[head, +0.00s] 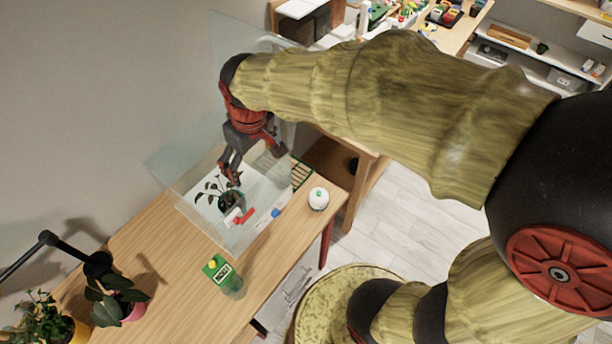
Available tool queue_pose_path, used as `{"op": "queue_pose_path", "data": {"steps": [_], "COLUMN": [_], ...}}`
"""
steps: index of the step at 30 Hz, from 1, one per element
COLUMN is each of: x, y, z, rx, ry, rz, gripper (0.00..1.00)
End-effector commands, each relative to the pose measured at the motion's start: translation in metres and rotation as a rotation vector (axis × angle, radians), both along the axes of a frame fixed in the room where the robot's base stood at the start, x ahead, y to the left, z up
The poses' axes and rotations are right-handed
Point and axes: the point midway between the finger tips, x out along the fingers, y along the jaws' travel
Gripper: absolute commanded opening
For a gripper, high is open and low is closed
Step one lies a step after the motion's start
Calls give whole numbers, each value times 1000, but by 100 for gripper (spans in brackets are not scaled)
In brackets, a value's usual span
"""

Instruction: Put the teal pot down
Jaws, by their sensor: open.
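The teal pot (233,203) holds a small leafy plant and stands on the white floor inside a clear-walled glass case (180,204). It looks upright, and its near side is plain to see. My gripper (250,170) points down into the case just above and behind the pot. Its dark fingers are spread apart, one at the plant's upper right side and the other farther right. I see nothing between them. Whether a finger touches the leaves is hard to tell.
A red item (244,216) and a blue item (275,213) lie near the pot. A white round container (318,199) and a green-labelled bottle (222,276) stand on the wooden table (180,290). A pink pot (131,309) and lamp (97,264) are at lower left. The case walls surround my gripper.

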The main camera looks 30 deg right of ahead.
Motion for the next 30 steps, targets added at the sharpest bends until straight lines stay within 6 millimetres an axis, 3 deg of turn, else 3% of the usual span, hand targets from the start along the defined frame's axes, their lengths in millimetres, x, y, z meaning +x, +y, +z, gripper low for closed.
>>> {"op": "queue_pose_path", "data": {"steps": [1, 6, 15, 21, 30], "x": [-14, -62, -135, -153, -154], "y": [-8, -31, -55, -59, -60], "z": [16, 50, 73, 74, 74], "rx": [8, 36, 79, 91, 92], "ry": [-31, -109, -225, -252, -253], "rz": [-32, -138, -292, -331, -333], "gripper": [82, 82, 82, 82, 82]}}
